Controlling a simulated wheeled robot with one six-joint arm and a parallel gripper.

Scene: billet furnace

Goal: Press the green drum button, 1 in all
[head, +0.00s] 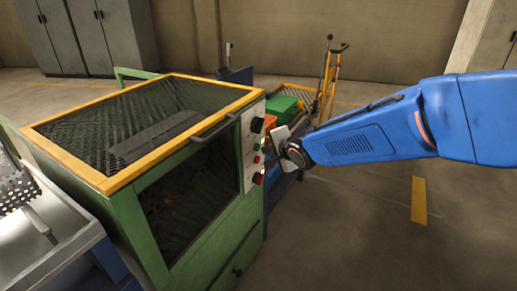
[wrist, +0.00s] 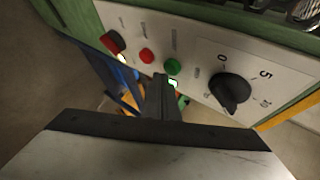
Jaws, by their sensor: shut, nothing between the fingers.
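The green drum button (wrist: 172,67) is a round button on the pale control panel (wrist: 200,45) of a green machine, between a red button (wrist: 146,56) and a black dial (wrist: 230,90). It also shows small in the head view (head: 257,147). My gripper (wrist: 162,80) is shut and empty. Its dark fingertips are close beside the green button in the wrist view; whether they touch it, I cannot tell. A small bright green patch (wrist: 172,83) shows just below the button. In the head view my wrist is right of the panel and the fingertips are not clear.
The green machine has a yellow-framed mesh lid (head: 245,98) and a handle (head: 214,128). A blue stand with green parts (head: 285,104) and a yellow trolley (head: 330,80) are behind. The floor at right is open.

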